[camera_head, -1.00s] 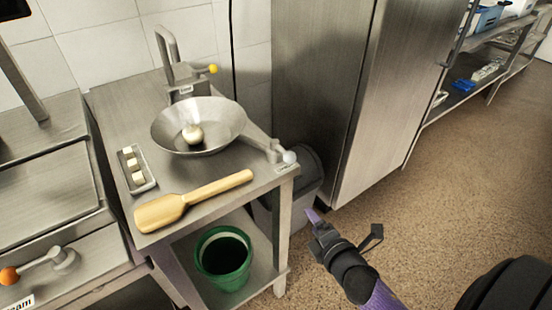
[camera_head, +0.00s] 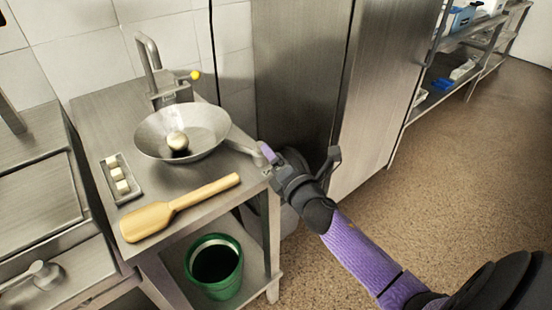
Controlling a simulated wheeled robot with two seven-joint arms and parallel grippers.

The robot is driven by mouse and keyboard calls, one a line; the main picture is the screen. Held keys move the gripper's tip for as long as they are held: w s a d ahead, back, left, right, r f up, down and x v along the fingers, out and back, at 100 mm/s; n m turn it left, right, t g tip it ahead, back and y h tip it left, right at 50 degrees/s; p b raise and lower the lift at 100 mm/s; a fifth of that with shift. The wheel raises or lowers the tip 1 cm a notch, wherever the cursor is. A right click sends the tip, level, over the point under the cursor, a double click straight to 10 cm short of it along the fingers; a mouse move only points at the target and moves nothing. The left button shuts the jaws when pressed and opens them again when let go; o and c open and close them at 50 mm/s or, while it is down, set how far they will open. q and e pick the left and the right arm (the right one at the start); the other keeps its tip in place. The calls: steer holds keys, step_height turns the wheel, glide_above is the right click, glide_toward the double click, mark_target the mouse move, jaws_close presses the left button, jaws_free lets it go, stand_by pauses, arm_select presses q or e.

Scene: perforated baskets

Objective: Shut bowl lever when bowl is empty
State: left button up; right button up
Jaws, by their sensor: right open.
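The metal bowl (camera_head: 205,128) sits on a steel table and holds a pale round ball (camera_head: 177,141), so it is not empty. The bowl lever (camera_head: 243,142) sticks out from the bowl's right side. My left gripper is not in view.
A wooden paddle (camera_head: 180,207) lies along the table's front. A small tray (camera_head: 111,162) with pale cubes lies left of the bowl. A faucet with a yellow knob (camera_head: 195,75) stands behind. A green bucket (camera_head: 231,243) is on the lower shelf. A steel cabinet (camera_head: 300,80) stands right.

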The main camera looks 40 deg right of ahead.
jaws_close()
steer(key=shift+a, duration=0.1)
